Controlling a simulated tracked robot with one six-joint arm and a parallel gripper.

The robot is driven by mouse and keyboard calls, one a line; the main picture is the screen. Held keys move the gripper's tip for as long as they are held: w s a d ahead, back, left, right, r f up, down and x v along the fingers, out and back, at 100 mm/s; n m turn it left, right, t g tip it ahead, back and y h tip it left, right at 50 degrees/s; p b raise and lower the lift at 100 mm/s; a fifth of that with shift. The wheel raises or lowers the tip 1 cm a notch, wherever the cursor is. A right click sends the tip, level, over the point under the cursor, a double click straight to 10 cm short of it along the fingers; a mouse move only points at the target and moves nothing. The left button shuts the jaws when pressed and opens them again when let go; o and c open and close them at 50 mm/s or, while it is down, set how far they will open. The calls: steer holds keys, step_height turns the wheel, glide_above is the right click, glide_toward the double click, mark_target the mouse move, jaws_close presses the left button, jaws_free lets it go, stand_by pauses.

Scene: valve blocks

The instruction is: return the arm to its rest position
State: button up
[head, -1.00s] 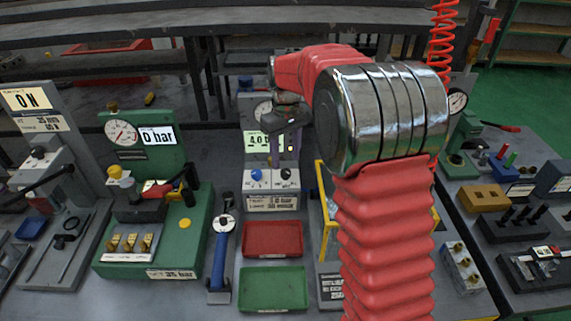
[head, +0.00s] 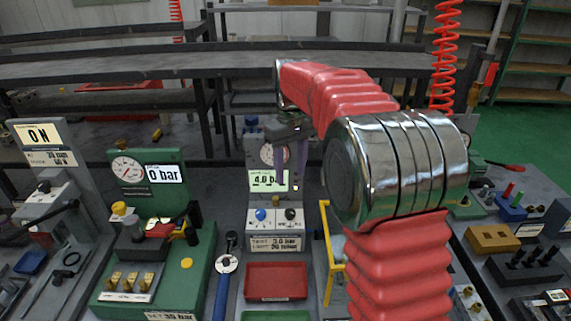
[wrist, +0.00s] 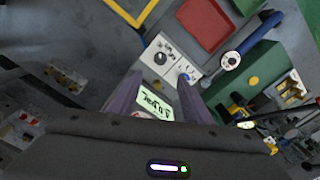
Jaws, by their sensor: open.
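My red-sleeved arm with its metal joint fills the right middle of the head view. It bends at that joint and reaches back to the left. The display (wrist: 158,100) and the knob panel (wrist: 165,65) show beyond and between the fingers. They look apart from the fingers.
A green unit (head: 150,180) reading 0 bar stands left, beside a blue-handled wrench (head: 222,285). A red tray (head: 276,281) lies in front of the grey unit. A yellow frame (head: 330,250) stands beside my arm. Dark shelves (head: 120,70) stand behind.

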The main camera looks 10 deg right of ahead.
steer(key=shift+w, duration=0.1)
steer(key=s+m+t, duration=0.4)
steer(key=s+t, duration=0.1)
steer(key=s, duration=2.7)
steer(key=shift+a+t, duration=0.2)
steer(key=shift+t, duration=0.1)
steer(key=shift+r, duration=0.1)
steer(key=shift+c, duration=0.7)
stand_by(1.6)
